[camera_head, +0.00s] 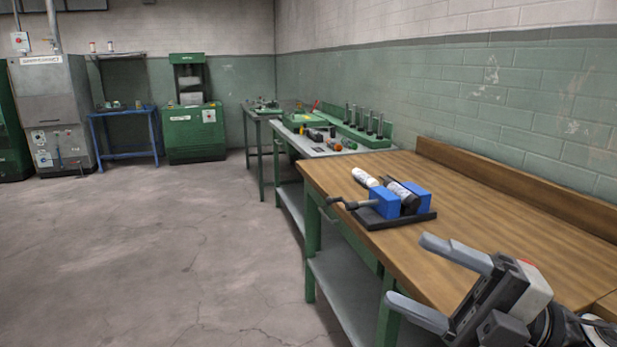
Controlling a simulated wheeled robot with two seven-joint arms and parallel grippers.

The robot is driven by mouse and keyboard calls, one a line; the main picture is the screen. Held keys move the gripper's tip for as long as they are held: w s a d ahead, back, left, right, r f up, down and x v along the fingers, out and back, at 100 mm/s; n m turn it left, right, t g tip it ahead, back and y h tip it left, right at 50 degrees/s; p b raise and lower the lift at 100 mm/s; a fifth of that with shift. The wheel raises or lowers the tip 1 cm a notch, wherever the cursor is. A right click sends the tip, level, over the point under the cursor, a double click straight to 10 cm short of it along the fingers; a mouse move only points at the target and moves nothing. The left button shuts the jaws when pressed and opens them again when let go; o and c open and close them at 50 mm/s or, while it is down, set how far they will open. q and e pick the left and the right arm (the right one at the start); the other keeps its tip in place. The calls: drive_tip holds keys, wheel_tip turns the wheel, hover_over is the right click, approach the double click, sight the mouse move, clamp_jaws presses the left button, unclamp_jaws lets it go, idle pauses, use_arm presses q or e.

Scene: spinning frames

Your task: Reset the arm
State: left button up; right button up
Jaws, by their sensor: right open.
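My right gripper (437,281) comes in from the lower right corner, over the front edge of the wooden workbench (480,220). Its two grey fingers are spread wide apart with nothing between them. Part of my right arm behind it is cut off by the picture's edge. My left gripper and left arm do not show.
A blue vise (384,202) on a dark base stands on the bench, beyond my right gripper. A white cylinder (365,177) and a dark cylinder lie at it. A second bench (320,148) with tools stands behind. The concrete floor (180,250) at left is clear.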

drive_tip(key=w+d+f+m+t+h+b, duration=0.25)
drive_tip(key=f+m+t+h, duration=0.95)
drive_tip(key=f+m, duration=0.9)
drive_tip(key=s+a+f+m+g+h, duration=0.1)
drive_tip(key=s+f+m+g, duration=0.1)
drive_tip(key=f, duration=0.4)
drive_tip(key=s+f+m+g+h, duration=0.2)
drive_tip(key=s+f+m+g, duration=0.1)
drive_tip(key=s+f, duration=0.2)
drive_tip(key=s+a+f+m+g+h+b, duration=0.1)
drive_tip(key=s+f+m+g+h, duration=0.1)
drive_tip(key=f, duration=0.6)
drive_tip(key=shift+s+a+m+g, duration=0.3)
drive_tip(key=shift+s+m+g, duration=0.4)
